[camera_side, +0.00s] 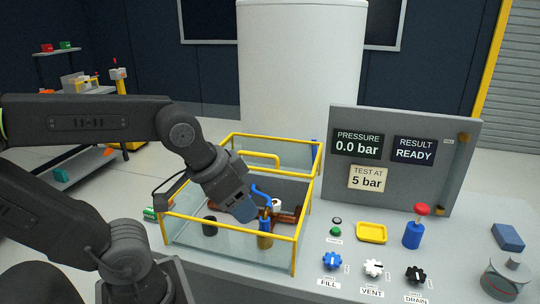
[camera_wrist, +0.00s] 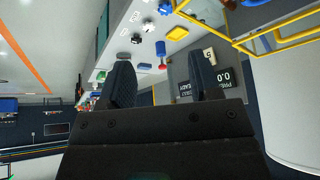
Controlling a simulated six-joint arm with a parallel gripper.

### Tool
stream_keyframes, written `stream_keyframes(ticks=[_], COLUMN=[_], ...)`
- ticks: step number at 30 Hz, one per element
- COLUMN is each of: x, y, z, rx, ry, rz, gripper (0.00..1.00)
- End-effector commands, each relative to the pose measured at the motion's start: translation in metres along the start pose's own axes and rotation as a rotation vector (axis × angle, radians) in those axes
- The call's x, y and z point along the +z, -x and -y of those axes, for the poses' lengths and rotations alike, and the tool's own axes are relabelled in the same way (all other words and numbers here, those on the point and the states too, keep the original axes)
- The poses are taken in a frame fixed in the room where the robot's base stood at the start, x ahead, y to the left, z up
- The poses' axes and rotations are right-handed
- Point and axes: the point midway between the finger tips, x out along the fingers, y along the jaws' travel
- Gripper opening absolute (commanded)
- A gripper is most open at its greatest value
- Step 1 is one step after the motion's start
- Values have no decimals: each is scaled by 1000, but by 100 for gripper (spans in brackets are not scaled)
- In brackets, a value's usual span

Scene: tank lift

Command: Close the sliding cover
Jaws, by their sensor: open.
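The tank (camera_side: 185,237) in the side view is a clear-walled box edged with yellow bars. The sliding cover (camera_side: 285,152) appears as a clear yellow-framed panel at the tank's back, with a yellow handle (camera_side: 260,154); the front part of the top looks open. In the wrist view, yellow bars (camera_wrist: 280,37) show at the upper right. My gripper (camera_wrist: 161,66) is open in the wrist view, its two dark fingers apart with nothing held between them. In the side view my wrist is over the tank's front part, and the fingers cannot be made out.
A brown pipe piece (camera_side: 285,217), a brass cylinder (camera_side: 264,240) and a black cylinder (camera_side: 209,226) are in the tank. A grey display panel (camera_side: 404,195) stands to the right.

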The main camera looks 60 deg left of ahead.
Motion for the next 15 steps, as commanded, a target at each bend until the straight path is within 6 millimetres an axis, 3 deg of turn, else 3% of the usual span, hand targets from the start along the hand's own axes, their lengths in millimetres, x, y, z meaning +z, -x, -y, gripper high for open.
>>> stream_keyframes(ticks=[4, 8, 15], x=[-21, -65, -149], y=[2, 2, -16], z=[10, 37, 128], rx=[-20, -56, -90], ry=[-40, -142, -387], rz=[18, 67, 192], gripper=[43, 42, 42])
